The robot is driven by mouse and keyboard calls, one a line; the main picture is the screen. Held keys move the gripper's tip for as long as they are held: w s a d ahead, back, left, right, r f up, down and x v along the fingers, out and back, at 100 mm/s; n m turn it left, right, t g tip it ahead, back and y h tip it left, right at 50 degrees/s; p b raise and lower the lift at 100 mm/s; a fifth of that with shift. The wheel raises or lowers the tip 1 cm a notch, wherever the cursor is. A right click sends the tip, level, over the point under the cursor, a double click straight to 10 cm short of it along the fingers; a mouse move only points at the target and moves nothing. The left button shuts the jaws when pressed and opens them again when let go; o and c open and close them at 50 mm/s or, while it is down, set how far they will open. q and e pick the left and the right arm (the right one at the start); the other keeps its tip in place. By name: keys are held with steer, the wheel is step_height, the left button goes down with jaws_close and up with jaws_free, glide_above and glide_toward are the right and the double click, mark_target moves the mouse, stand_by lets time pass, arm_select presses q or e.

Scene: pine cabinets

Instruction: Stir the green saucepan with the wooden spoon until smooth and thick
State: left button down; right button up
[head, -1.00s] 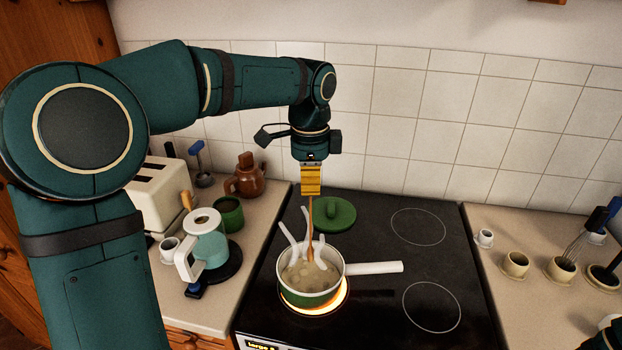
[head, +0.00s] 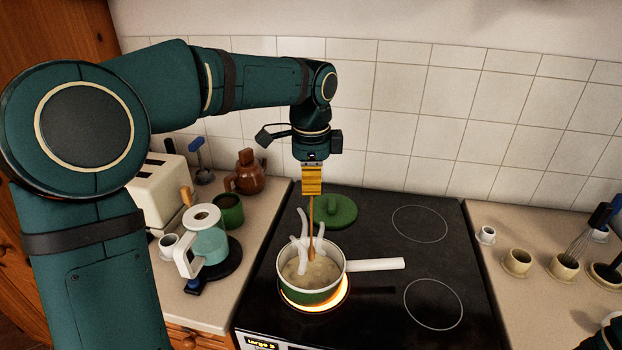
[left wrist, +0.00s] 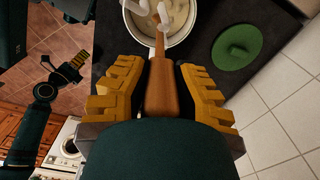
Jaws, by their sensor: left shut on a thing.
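The green saucepan (head: 318,296) with a white handle stands on the glowing front-left ring of the hob. It holds a pale, lumpy mixture (head: 322,272), and whitish wisps (head: 299,240) rise from it. My left gripper (head: 311,192) points down above the pan, shut on the wooden spoon (head: 311,226). The spoon is near upright, its lower end hidden in the mixture. In the left wrist view the spoon (left wrist: 161,92) runs between the yellow fingers toward the pan (left wrist: 180,40). My right gripper (left wrist: 70,68) shows small at the left there; its opening is unclear.
A green lid (head: 338,211) lies on the hob behind the pan. A toaster (head: 158,188), green mug (head: 229,211), brown jug (head: 248,174) and kettle (head: 208,240) crowd the left counter. Small cups and a whisk (head: 576,246) stand on the right counter. The right-hand rings are clear.

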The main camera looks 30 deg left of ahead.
mark_target(311, 207)
arm_select(q)
step_height(311, 207, down, 7)
steer(key=b, duration=0.3)
steer(key=shift+r, duration=0.15)
steer(key=shift+s, duration=0.1)
stand_by(0.6)
